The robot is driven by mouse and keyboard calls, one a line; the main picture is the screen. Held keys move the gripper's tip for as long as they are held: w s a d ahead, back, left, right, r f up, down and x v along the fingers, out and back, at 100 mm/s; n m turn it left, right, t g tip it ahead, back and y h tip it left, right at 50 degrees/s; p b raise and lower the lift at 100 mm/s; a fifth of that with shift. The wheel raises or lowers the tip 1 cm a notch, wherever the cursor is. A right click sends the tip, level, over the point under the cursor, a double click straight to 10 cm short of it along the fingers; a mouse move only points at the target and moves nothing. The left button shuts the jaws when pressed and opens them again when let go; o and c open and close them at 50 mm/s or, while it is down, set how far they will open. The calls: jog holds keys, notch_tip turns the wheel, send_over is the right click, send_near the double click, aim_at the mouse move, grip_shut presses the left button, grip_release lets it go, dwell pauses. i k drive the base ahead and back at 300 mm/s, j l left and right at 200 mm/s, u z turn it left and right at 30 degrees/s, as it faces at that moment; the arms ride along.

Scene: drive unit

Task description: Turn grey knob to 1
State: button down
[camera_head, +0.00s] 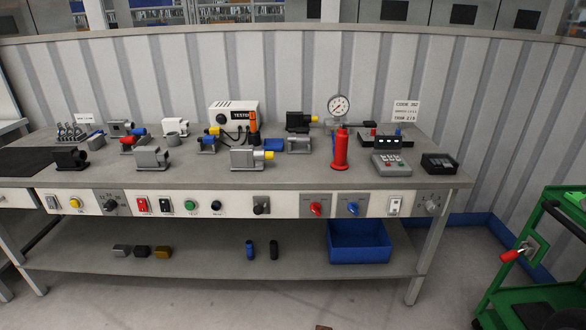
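A grey knob (431,206) sits at the right end of the front panel (275,205) under the worktop. Small marks surround it, but they are too small to read, so I cannot tell its setting. A black knob (110,205) on a grey plate sits near the panel's left end. A red knob (316,209) and a blue knob (353,209) sit right of the middle. My gripper is not in view.
The workbench (330,176) carries motor-like units, a red bottle (340,150), a gauge (338,106) and a keypad unit (391,164). A blue bin (360,246) stands on the lower shelf. A green cart (545,250) stands at right. Floor between bench and cart is clear.

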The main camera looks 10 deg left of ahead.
aim_at(430, 204)
jog(key=j+u, duration=0.15)
jog(key=j, duration=0.4)
jog(key=i+j+u, duration=0.1)
jog(key=j, duration=0.45)
jog(key=i+j+u, duration=0.15)
jog(key=j, duration=0.4)
jog(key=z, duration=1.25)
